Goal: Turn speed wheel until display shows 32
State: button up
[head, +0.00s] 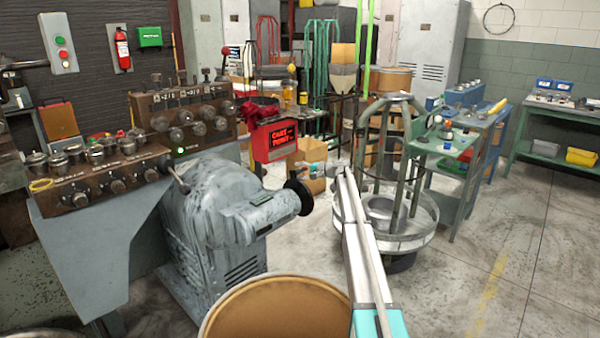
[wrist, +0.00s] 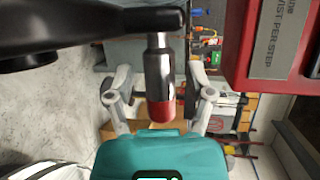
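The black wheel (head: 298,197) sits on the end of the grey machine's horizontal barrel. In the wrist view, a dark wheel part (wrist: 60,25) fills the upper left. A chrome handle (wrist: 159,70) with a red end sticks out from it. My gripper (wrist: 160,97) is open, with one finger on each side of the handle and a visible gap on both sides. In the head view my gripper (head: 316,170) is small, just above and right of the wheel. No number reading 32 is legible in either view.
A red box (head: 274,142) with glowing red lettering stands behind the wheel; a red housing with a grey label (wrist: 270,45) is close at right in the wrist view. A brown drum (head: 275,310) stands in front, and a round metal stand (head: 400,240) is at right.

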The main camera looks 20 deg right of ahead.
jog(key=shift+s+d, duration=0.1)
jog(key=shift+s+d+r, duration=0.1)
jog(key=shift+s+d, duration=0.2)
jog(key=shift+s, duration=0.25)
jog(key=shift+s+d+r, duration=0.1)
jog(key=shift+s+d, duration=0.15)
jog(key=shift+s, duration=0.25)
jog(key=s+d+t+y, duration=0.1)
jog(key=s+d, duration=0.9)
jog(key=d, duration=0.2)
jog(key=s+a+r+n+g+h+p, duration=0.1)
jog(key=s+a+n+g+h+p, duration=0.1)
jog(key=s+a+p, duration=0.3)
jog(key=s+a+n+g+h+p, duration=0.2)
jog(key=s+a+g+p, duration=0.2)
jog(key=s+a, duration=0.8)
jog(key=a+p, duration=0.1)
jog(key=a, duration=0.5)
jog(key=shift+s+a+r, duration=0.15)
jog(key=shift+a+r, duration=0.1)
jog(key=shift+r, duration=0.1)
jog(key=shift+g, duration=0.3)
